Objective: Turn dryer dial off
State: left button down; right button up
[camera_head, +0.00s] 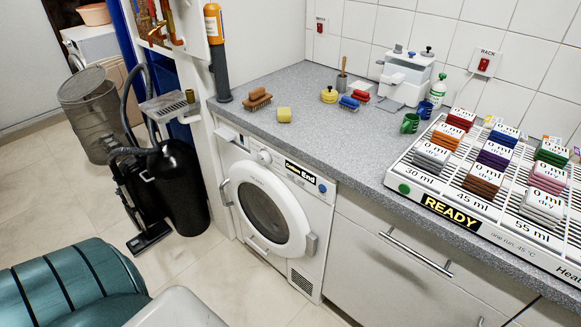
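The white dryer (303,262) stands under the grey counter, its round door closed as far as I can tell. The dial's pointer setting is too small to read. A blue round button (322,188) is at the right of the panel. Neither of my grippers is in view, and nothing touches the dial.
A black vacuum cleaner (175,190) stands left of the dryer.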

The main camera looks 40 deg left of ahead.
aim_at(263, 158)
jog(key=u, duration=1.4)
